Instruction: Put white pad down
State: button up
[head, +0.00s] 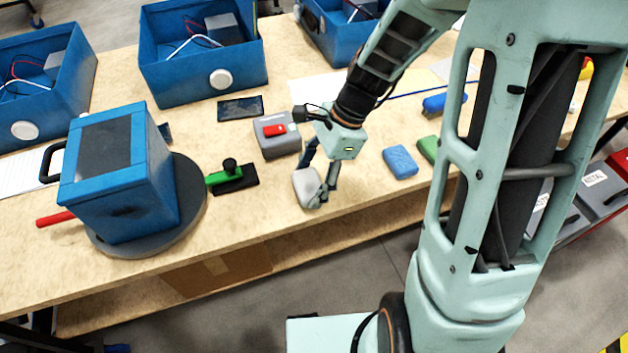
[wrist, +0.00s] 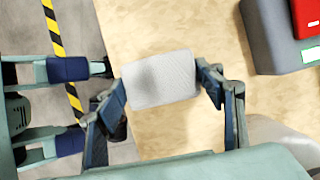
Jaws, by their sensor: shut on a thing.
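The white pad (head: 306,187) is between the fingers of my gripper (head: 318,187), near the front edge of the wooden table. In the wrist view the white pad (wrist: 160,79) looks pale grey and roughly rectangular, with a finger of my gripper (wrist: 160,85) at each side. My gripper is shut on it. The pad is at or just above the table top; I cannot tell whether it touches.
A grey box with a red switch (head: 276,134) stands just behind the pad. A blue pad (head: 400,162) and a green pad (head: 428,149) lie to the right. A blue analyser case (head: 150,190) stands on a round base at left. Bare table (head: 350,192) lies right of the pad.

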jog(key=shift+s+a+r, duration=0.1)
jog(key=shift+f+b, duration=0.3)
jog(key=shift+f, duration=0.35)
jog(key=o, duration=1.5)
jog(key=shift+o, duration=0.2)
jog(key=shift+r, duration=0.15)
jog(key=shift+r, duration=0.25)
jog(key=s+p+v, duration=0.1)
jog(key=p+v, duration=0.1)
jog(key=v, duration=0.9)
jog(key=shift+d+f, duration=0.15)
jog(key=shift+d, duration=0.25)
jog(key=shift+w, duration=0.25)
